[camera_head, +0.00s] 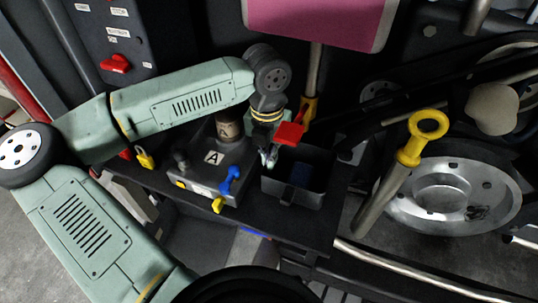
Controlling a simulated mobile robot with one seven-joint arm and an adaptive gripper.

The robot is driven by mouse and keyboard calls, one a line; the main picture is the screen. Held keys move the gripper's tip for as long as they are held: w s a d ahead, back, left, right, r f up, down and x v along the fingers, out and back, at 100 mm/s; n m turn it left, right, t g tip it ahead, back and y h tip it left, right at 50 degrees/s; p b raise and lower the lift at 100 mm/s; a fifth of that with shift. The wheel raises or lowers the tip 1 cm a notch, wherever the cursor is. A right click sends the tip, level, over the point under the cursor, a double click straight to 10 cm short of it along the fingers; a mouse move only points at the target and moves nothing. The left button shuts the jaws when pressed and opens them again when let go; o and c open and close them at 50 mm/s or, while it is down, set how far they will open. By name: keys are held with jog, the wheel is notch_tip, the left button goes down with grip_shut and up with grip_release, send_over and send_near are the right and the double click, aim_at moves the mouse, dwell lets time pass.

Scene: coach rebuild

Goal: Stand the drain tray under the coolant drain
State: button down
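A dark grey open-topped bin (318,190), which looks like the drain tray, sits upright on a black shelf. A dark blue patch shows inside it. My gripper (268,161) points down at the bin's back left corner, beside the box marked A. The fingertips are small and dark here, and I cannot tell if they touch the rim or hold anything. A red lever or tap (290,134) shows just above the bin's back edge, right of my wrist. I cannot tell which fitting is the coolant drain.
A grey box marked A (205,165), with a blue tap (230,180) and a yellow tap (218,204), stands left of the bin. A yellow-ringed dipstick (428,125) and a large pulley (455,190) are at right. A pink panel (320,20) hangs above.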

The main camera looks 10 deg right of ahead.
jog(key=shift+f+b, duration=0.55)
jog(key=shift+b, duration=0.2)
jog(key=c, duration=2.3)
grip_release()
jog(key=o, duration=0.6)
